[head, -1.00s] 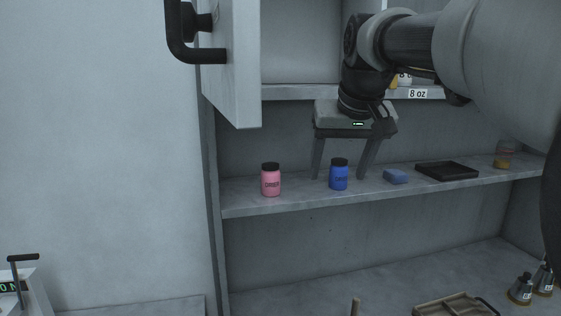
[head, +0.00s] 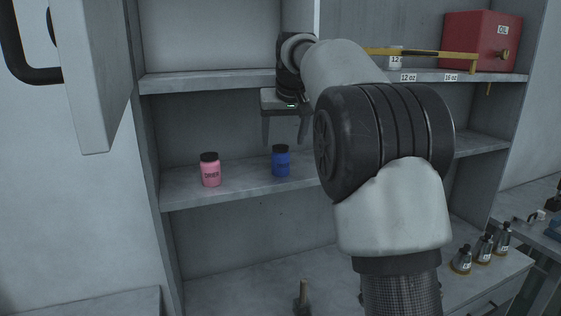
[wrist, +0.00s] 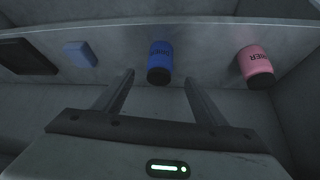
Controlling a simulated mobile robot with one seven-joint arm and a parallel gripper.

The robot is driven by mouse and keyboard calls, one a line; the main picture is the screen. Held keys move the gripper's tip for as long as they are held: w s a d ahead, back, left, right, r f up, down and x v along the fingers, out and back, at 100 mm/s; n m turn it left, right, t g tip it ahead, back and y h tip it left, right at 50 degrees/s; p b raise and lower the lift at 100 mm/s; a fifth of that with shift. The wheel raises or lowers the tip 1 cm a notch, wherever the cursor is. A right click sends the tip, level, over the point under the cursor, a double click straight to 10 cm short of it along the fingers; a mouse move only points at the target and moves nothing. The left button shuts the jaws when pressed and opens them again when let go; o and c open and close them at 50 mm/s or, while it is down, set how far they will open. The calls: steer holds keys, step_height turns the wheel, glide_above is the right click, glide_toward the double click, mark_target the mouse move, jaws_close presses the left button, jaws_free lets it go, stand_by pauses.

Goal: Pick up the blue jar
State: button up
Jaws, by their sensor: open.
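The blue jar (head: 281,163) with a black lid stands upright on the middle shelf (head: 240,190). My gripper (head: 285,142) is open and empty; in the head view its fingers hang above and around the jar's lid level. In the wrist view, the blue jar (wrist: 160,60) lies beyond the fingertips and between their lines, with its lid toward my gripper (wrist: 157,76). The jar does not appear to be touched by either finger.
A pink jar (head: 210,170) stands left of the blue one. A blue block (wrist: 80,53) and a dark tray (wrist: 24,58) are on the other side. The upper shelf (head: 205,82) is close above my gripper. An open cabinet door (head: 97,80) is at left.

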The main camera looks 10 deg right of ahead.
mark_target(281, 147)
steer(key=p+x, duration=0.1)
steer(key=x, duration=0.7)
steer(key=shift+w, duration=0.3)
steer(key=c, duration=1.2)
steer(key=shift+r, duration=0.45)
steer(key=s+b, duration=0.6)
steer(key=s, duration=1.1)
steer(key=s+f+p, duration=0.3)
steer(key=f, duration=1.5)
steer(key=s+f, duration=0.9)
steer(key=f, duration=0.4)
steer(key=shift+s+f, duration=0.3)
